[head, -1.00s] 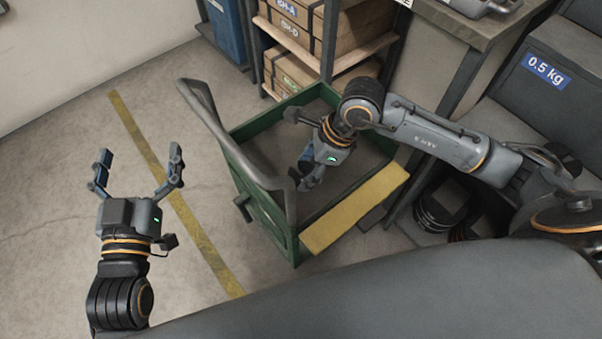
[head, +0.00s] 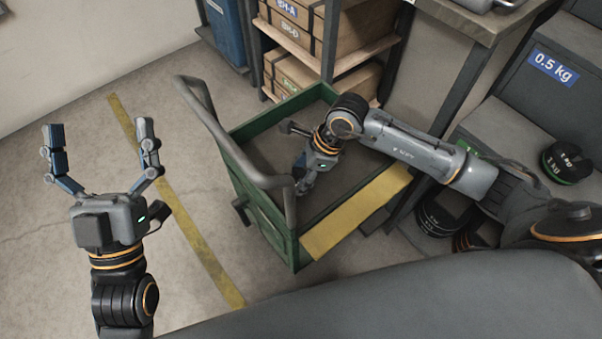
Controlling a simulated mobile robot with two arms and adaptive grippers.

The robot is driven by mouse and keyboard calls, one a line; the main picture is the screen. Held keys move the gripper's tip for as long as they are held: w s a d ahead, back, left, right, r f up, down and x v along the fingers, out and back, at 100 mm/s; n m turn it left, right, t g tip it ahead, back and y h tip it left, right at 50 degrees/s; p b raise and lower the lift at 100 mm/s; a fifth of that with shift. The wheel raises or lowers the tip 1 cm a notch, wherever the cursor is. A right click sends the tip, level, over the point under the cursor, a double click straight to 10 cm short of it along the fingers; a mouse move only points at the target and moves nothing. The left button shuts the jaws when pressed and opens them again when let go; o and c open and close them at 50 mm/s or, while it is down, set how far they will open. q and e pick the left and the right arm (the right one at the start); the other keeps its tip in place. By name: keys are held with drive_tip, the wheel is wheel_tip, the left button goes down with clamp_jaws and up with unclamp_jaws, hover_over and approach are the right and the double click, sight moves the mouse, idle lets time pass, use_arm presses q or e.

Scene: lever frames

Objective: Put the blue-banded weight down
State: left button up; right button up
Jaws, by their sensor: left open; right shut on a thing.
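I cannot tell whether the weight touches the cart floor. My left gripper (head: 100,130) is open and empty over the floor, left of the cart.
The cart has a grey handle (head: 215,125) and a yellow board (head: 350,217) along its near side. A green-banded 1 kg weight (head: 562,163) sits on the rack at right, by a 0.5 kg label. Dark weights (head: 438,218) lie lower. A bench and box shelf (head: 330,67) stand behind.

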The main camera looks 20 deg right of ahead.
use_arm(q)
drive_tip(key=shift+s, duration=0.1)
use_arm(e)
drive_tip(key=o, duration=1.6)
use_arm(q)
drive_tip(key=shift+r, duration=0.15)
use_arm(e)
drive_tip(key=shift+o, duration=0.2)
drive_tip(key=shift+r, duration=0.1)
drive_tip(key=p+v, duration=0.1)
drive_tip(key=v, duration=0.4)
drive_tip(key=shift+r+p, duration=0.15)
drive_tip(key=shift+p, duration=0.25)
use_arm(q)
drive_tip(key=w+f+g+y+p, duration=0.1)
drive_tip(key=w+f+g, duration=0.3)
drive_tip(key=f+g, duration=0.4)
drive_tip(key=shift+w+a+f+g+y, duration=0.25)
drive_tip(key=shift+f+y, duration=0.65)
drive_tip(key=shift+f, duration=1.7)
use_arm(e)
drive_tip(key=v, duration=0.6)
drive_tip(key=shift+r, duration=0.3)
use_arm(q)
drive_tip(key=shift+s+a, duration=0.1)
use_arm(e)
drive_tip(key=shift+s+d, duration=0.1)
drive_tip(key=shift+d, duration=0.05)
